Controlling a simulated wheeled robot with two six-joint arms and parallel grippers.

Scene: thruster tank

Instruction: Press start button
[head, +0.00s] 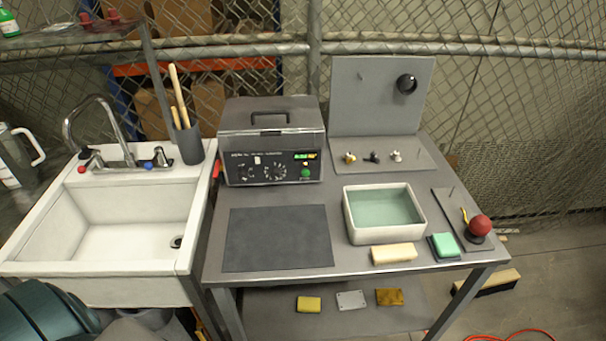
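A grey metal tank machine (271,142) with a closed, handled lid stands at the back of the grey table. Its dark front panel faces me. On the right of the panel is a round green button (306,173), below a small lit green and yellow display (305,156). A dial (275,172) sits to the left of the button. The button is unobstructed in the head view; whether it is pressed in is too small to tell. Neither of my grippers is in view.
A dark mat (278,239) lies clear in front of the machine. To its right stand a white basin (352,231) of greenish liquid, a cream block (394,254), a green sponge (444,244) and a red ball (480,225). A white sink (75,266) is left.

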